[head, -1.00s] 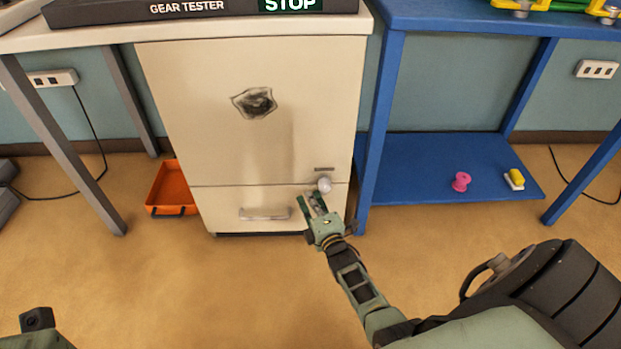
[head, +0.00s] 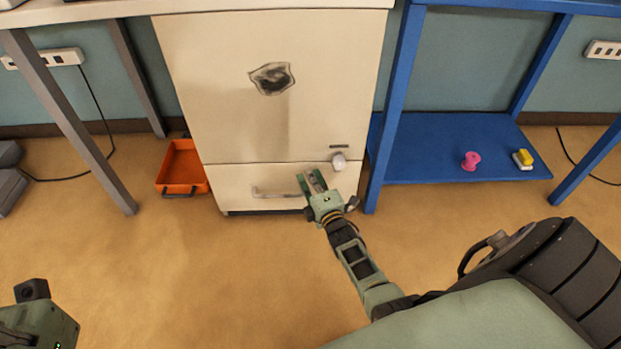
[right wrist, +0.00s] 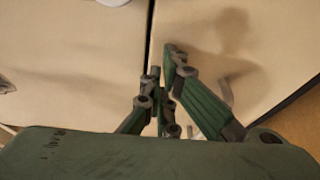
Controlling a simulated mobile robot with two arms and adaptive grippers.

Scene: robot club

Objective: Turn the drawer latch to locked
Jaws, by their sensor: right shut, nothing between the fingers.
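The white cabinet (head: 235,125) has a drawer (head: 235,190) at the bottom with a bar handle (head: 275,192). A pale round latch knob (head: 339,161) sits at the right end of the seam above the drawer, under a small dark label. My right gripper (head: 311,178) is shut and empty in front of the drawer face, left of and below the knob, apart from it. In the right wrist view the green fingers (right wrist: 163,62) point at the cabinet near the seam. A white edge, perhaps the knob, shows at the top.
An orange tray (head: 182,168) lies on the floor left of the cabinet. A blue table (head: 400,120) stands close on the right; its low shelf (head: 430,165) holds a pink spool (head: 471,161) and a yellow-and-white block (head: 523,159). The floor in front is clear.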

